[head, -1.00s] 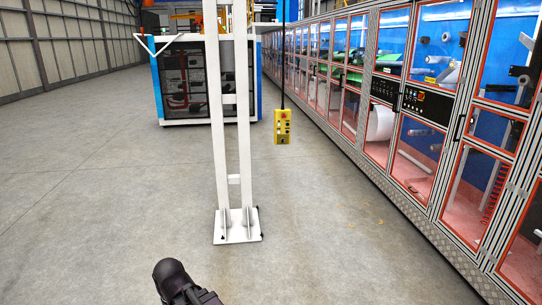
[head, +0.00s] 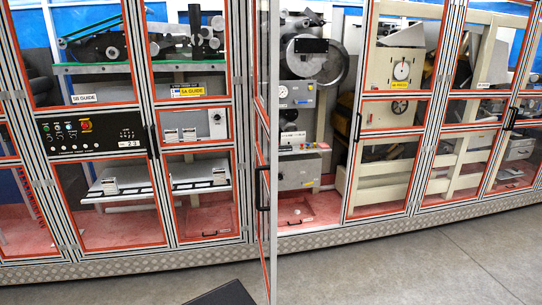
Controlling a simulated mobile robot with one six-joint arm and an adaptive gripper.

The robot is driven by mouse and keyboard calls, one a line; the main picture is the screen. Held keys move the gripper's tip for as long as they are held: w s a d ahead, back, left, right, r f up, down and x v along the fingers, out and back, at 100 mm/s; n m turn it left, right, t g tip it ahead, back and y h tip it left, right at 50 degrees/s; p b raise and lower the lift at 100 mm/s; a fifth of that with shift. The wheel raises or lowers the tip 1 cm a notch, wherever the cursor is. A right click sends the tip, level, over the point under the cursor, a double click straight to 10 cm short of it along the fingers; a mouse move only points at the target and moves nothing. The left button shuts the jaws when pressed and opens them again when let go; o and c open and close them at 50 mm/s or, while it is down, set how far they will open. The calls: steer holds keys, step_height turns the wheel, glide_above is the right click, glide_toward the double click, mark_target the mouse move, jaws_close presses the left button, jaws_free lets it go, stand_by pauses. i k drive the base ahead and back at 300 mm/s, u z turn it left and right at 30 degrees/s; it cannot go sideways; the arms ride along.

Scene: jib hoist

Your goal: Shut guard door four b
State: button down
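A guard door (head: 263,190) stands open, swung out toward me and seen almost edge-on. It has a red-edged frame and a dark handle at about mid-height. To its right is an uncovered opening with grey machine units (head: 298,173) inside. No label can be read on the open door, so I cannot confirm that it is four b. The nearby guard doors (head: 386,175) to the right look shut. My gripper is not in view.
Shut panels labelled 5B GUIDE (head: 84,98) and 5A GUIDE (head: 188,92) are on the left, with a black control panel (head: 92,134) below. A metal kick plate (head: 370,231) runs along the base. Grey floor (head: 420,270) is clear at lower right. A dark flat shape shows at the bottom.

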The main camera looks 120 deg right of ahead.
mark_target(265, 14)
steer(key=z, duration=4.25)
steer(key=i, duration=0.1)
steer(key=u, duration=2.15)
steer(key=k, duration=0.2)
steer(key=z, duration=1.85)
steer(key=i, duration=0.4)
steer(key=u, duration=0.2)
